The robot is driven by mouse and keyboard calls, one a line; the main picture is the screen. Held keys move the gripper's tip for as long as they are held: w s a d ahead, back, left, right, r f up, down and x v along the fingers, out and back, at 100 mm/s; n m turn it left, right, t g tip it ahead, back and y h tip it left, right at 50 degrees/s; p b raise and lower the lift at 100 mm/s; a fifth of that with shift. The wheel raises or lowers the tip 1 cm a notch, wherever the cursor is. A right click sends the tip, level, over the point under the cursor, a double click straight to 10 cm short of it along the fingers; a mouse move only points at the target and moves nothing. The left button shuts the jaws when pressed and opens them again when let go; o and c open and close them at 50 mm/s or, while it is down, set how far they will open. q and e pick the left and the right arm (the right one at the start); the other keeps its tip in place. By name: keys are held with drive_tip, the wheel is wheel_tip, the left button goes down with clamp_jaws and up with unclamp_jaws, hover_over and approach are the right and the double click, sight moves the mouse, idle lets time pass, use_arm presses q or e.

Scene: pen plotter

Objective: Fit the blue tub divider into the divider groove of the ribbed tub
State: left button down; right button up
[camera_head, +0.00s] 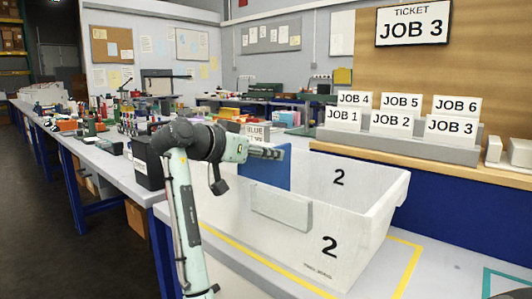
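The blue tub divider (268,174) is an upright flat panel at the left part of the big white tub (372,222). Its lower edge is hidden behind the tub's near side, so I cannot tell whether it sits in a groove. The ribs and divider groove cannot be made out from here.
Yellow tape (408,268) marks the bench around the tub. Job cards (391,122) stand in a grey rack on the wooden bench behind. A JOB 3 ticket (413,24) hangs above. A dark box (150,165) and many small items crowd the left bench.

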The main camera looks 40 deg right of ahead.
drive_tip(key=shift+r, duration=0.1)
drive_tip(key=v, duration=1.2)
drive_tip(key=shift+s, duration=0.1)
